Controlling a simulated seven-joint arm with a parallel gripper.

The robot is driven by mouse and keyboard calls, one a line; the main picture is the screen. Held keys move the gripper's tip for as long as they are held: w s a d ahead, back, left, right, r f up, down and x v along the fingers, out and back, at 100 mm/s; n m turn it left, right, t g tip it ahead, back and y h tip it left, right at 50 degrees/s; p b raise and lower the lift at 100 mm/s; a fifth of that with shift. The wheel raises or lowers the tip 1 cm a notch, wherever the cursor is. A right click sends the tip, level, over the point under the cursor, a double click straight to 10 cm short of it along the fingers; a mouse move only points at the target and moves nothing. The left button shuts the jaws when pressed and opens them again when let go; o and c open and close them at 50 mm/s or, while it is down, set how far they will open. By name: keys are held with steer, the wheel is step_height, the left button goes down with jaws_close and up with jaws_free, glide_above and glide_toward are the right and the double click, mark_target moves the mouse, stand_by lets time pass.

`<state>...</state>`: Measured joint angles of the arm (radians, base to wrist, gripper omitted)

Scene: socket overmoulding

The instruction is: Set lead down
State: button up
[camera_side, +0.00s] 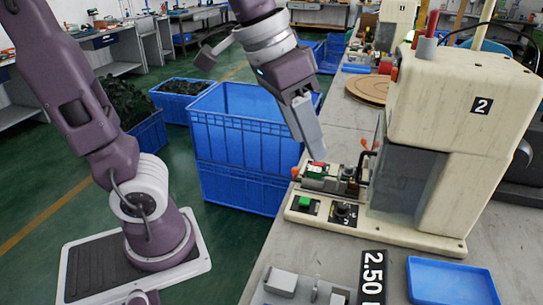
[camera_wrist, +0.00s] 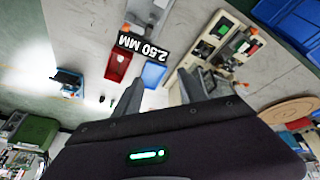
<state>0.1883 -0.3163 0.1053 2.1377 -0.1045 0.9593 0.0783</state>
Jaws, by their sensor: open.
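My gripper (camera_side: 312,150) points down and to the right, with its fingertips just above the small mould fixture (camera_side: 332,178) at the front of the machine marked 2. In the wrist view my gripper (camera_wrist: 162,78) has its fingers spread apart, with nothing visible between them. The fixture carries green and red parts and also shows in the wrist view (camera_wrist: 242,44). I cannot make out a lead in either view; it may be too small or hidden by the fingers or fixture.
The cream machine (camera_side: 440,110) stands right of my gripper. A blue tray (camera_side: 450,282), a black 2.50 sign (camera_side: 372,276) and a grey holder (camera_side: 283,281) are on the near bench. A red tray (camera_wrist: 118,66) lies beside the blue tray. Stacked blue crates (camera_side: 240,140) stand left of the bench.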

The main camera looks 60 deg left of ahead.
steer(key=s+a+f+n+t+y, duration=0.1)
steer(key=s+a+f, duration=0.3)
steer(key=s, duration=0.5)
steer(key=shift+s+t+y, duration=0.3)
steer(key=shift+y, duration=0.1)
steer(key=shift+f, duration=0.1)
